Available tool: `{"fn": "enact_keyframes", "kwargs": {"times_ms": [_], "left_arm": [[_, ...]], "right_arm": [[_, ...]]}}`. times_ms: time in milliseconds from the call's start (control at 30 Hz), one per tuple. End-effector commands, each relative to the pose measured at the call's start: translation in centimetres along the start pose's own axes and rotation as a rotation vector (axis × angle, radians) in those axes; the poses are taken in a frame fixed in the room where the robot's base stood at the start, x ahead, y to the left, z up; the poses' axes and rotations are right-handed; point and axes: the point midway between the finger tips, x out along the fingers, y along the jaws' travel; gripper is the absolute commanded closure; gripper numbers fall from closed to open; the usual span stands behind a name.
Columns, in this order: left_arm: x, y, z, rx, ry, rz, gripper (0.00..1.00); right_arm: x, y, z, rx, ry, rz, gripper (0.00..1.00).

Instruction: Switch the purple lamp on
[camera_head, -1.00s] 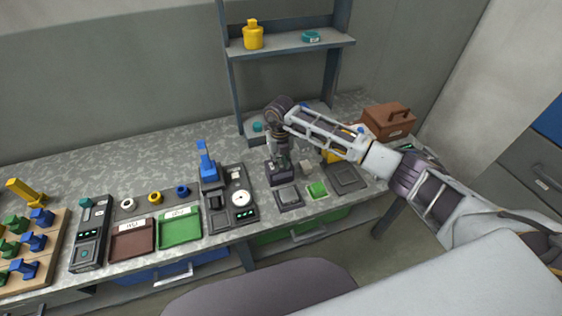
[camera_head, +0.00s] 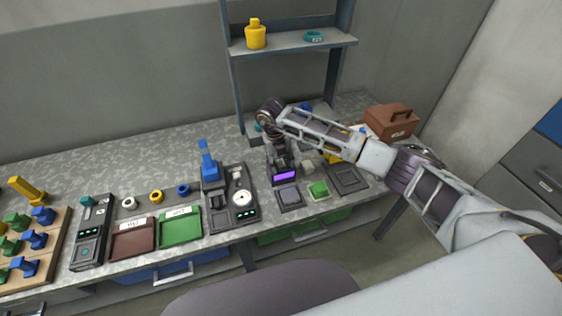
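The purple lamp is a dark box (camera_head: 285,176) on the bench, right of the middle, with a purple panel glowing brightly on its front. My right gripper (camera_head: 279,157) points down at the top of this box, at or just above it. The arm comes in from the right. The fingertips are small and partly hidden, so I cannot tell whether they are open or shut, or whether they touch the box. My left gripper is not in view.
A device with a blue lever (camera_head: 208,163) stands to the left, beside a green tray (camera_head: 180,229). A shelf (camera_head: 292,45) stands behind, and a brown toolbox (camera_head: 391,121) at the right.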

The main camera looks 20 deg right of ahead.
Motion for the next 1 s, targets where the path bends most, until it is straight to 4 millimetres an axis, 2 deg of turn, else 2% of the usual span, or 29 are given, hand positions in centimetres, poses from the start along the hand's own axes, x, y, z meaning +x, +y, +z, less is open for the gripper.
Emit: {"fn": "enact_keyframes", "kwargs": {"times_ms": [267,467,1000], "left_arm": [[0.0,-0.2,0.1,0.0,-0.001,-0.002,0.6],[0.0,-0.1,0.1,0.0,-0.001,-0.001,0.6],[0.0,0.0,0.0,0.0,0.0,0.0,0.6]], "right_arm": [[-0.2,0.0,0.0,0.0,0.0,0.001,0.55],[-1.6,0.0,0.1,0.0,-0.001,0.0,0.55],[-9.2,0.0,0.1,-0.001,-0.002,0.001,0.55]]}}
